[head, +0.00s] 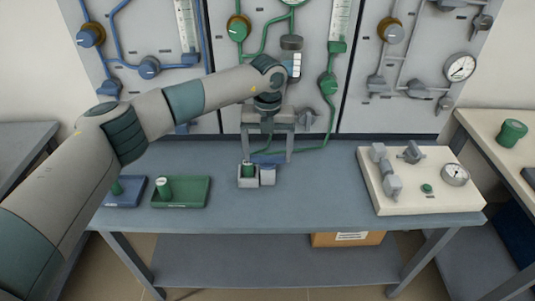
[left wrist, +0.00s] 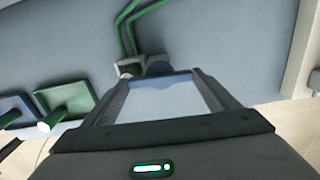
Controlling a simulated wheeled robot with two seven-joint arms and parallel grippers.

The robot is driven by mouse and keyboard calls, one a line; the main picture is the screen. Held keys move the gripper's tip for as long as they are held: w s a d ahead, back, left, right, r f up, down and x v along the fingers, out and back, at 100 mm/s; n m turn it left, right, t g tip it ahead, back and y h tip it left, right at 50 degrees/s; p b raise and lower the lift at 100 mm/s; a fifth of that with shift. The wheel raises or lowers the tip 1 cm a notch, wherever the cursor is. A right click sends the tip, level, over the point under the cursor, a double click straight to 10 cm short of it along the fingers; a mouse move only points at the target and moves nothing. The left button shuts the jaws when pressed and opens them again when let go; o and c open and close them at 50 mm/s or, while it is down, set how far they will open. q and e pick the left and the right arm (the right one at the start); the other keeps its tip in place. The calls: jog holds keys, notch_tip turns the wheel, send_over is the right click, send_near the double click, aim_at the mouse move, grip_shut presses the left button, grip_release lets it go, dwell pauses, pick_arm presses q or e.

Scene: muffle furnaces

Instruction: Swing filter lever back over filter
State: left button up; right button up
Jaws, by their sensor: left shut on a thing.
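A small grey fixture (head: 267,176) stands on the table in the middle of the head view. A dark green, round-topped part (head: 248,170) sits in its left half, and I cannot tell for sure that this is the filter. My left gripper (head: 268,157) reaches down from above, just behind the fixture. Its widely spaced fingers are shut on a blue part (head: 268,160), apparently the filter lever. In the left wrist view the blue part (left wrist: 158,69) shows between the fingertips, with the fixture (left wrist: 129,67) beside it. The lever's pivot is hidden. My right gripper is out of view.
A white panel (head: 415,200) with fittings and a gauge lies to the right. Wall panels with pipes stand behind. The table front is clear.

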aim_at(267, 156)
pick_arm(q)
jog(key=shift+w+n, duration=0.1)
jog(key=shift+n, duration=0.3)
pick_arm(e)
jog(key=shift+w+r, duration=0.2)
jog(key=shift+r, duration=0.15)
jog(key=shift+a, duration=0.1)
pick_arm(q)
jog(key=o, duration=1)
jog(key=shift+o, duration=0.2)
jog(key=shift+r, duration=0.15)
jog(key=shift+r, duration=0.2)
notch_tip(267, 156, up, 17)
jog(key=b, duration=0.2)
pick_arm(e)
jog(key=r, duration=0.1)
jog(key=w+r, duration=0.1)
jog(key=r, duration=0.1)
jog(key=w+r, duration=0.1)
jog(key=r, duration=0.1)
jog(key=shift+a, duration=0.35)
pick_arm(q)
jog(key=shift+f, duration=0.1)
